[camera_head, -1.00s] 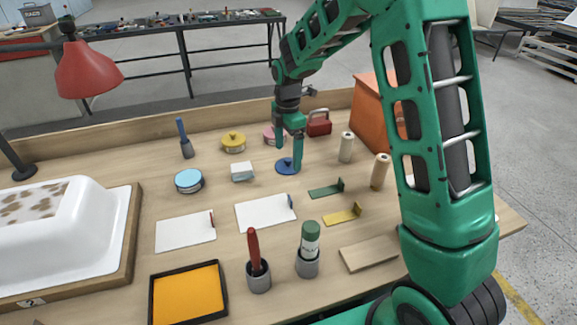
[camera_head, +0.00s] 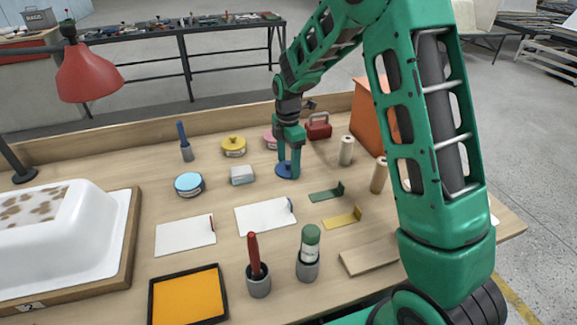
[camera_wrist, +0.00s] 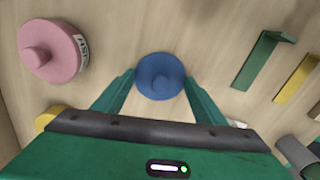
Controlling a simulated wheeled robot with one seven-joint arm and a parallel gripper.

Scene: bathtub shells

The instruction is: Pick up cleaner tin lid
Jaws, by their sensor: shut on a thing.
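A round blue lid (camera_head: 281,171) with a raised knob is at the table's back middle, at or near the tabletop. It also shows in the wrist view (camera_wrist: 160,77), between my two green fingers. My gripper (camera_head: 289,166) points down over it and is shut on it. The fingers partly hide the lid in the head view, and I cannot tell whether it is clear of the table. A tin with a light blue top (camera_head: 189,184) stands to the left on the table.
A yellow-lidded tin (camera_head: 233,146) and a pink-lidded tin (camera_wrist: 54,52) stand close to the lid. A white block (camera_head: 242,175) lies to its left. Wooden cylinders (camera_head: 346,150) and a red case (camera_head: 319,126) are to the right. White boards (camera_head: 265,215) lie in front.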

